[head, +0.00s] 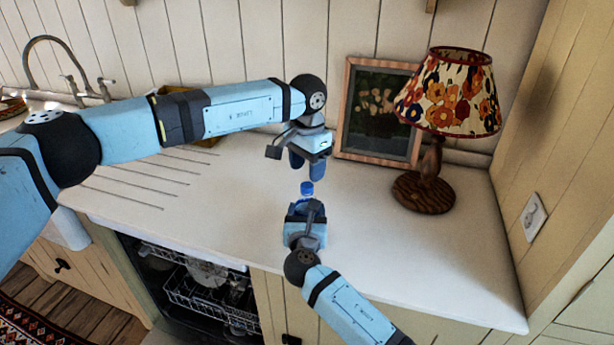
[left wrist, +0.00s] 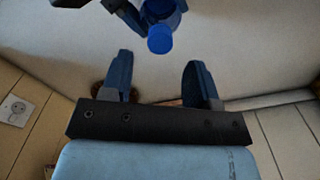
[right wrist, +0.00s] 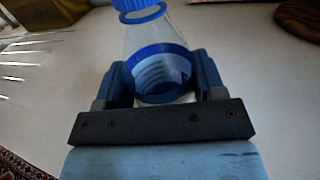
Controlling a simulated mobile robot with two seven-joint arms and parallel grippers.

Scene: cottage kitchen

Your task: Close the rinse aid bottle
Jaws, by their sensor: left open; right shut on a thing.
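The rinse aid bottle (right wrist: 152,38) is clear with a blue band and stands upright in my right gripper (right wrist: 160,82), which is shut on its body. In the head view my right gripper (head: 305,208) hides most of the bottle at the counter's front. A blue cap (head: 307,187) shows at the bottle's top, also in the left wrist view (left wrist: 160,40); I cannot tell how firmly it sits. My left gripper (head: 307,167) points down just above the cap, open and empty. In the left wrist view its fingers (left wrist: 159,68) are apart, with the cap beyond their tips.
A lamp with a floral shade (head: 452,95) and a framed picture (head: 378,110) stand behind and right of the grippers. The white counter (head: 400,250) is clear to the right. An open dishwasher (head: 205,290) is below at left. A sink tap (head: 60,60) is at far left.

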